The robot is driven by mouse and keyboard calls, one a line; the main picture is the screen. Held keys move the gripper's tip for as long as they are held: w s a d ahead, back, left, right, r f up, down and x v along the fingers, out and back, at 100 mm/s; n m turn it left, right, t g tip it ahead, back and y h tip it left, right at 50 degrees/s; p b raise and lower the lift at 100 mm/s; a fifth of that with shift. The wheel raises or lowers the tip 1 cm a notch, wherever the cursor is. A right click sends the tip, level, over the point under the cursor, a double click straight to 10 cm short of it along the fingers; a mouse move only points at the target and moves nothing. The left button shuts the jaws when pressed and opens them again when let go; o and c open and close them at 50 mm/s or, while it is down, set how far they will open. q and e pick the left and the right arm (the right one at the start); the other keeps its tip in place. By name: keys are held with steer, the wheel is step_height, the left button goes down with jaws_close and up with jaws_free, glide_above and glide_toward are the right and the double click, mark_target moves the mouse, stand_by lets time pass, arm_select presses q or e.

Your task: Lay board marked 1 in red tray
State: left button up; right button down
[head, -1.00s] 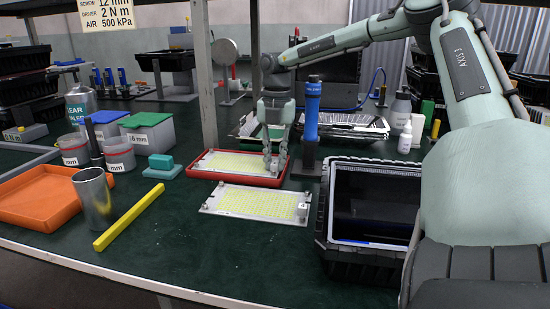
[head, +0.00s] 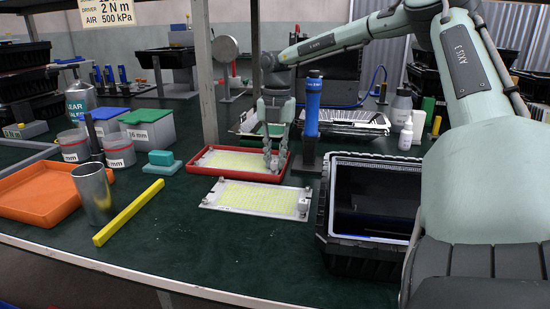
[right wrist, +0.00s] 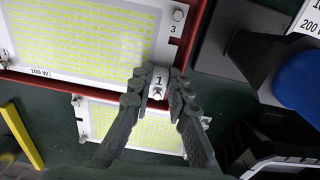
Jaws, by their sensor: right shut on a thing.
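The board marked 1 (head: 235,161) is a pale plate with yellow light cells. It lies about flat within the rim of the red tray (head: 281,180). In the right wrist view the board (right wrist: 85,35) shows a "3" by one corner screw and a small block marked 1 (right wrist: 158,80) at its near right corner. My right gripper (head: 271,167) is shut on that block; its fingertips (right wrist: 158,84) sit either side of it. Whether the board touches the tray floor cannot be told. My left gripper is not in view.
A second similar board (head: 256,198) lies on the green table in front of the tray. A black crate (head: 330,250) stands front right. A yellow bar (head: 128,212) lies front left, beside clear table.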

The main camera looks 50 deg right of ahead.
steer(key=shift+s+f, duration=0.1)
steer(key=shift+f, duration=0.15)
steer(key=c, duration=1.4)
jaws_free()
steer(key=shift+d+f, duration=0.1)
steer(key=shift+o, duration=0.2)
step_height(320, 180, up, 12)
steer(key=shift+s, duration=0.1)
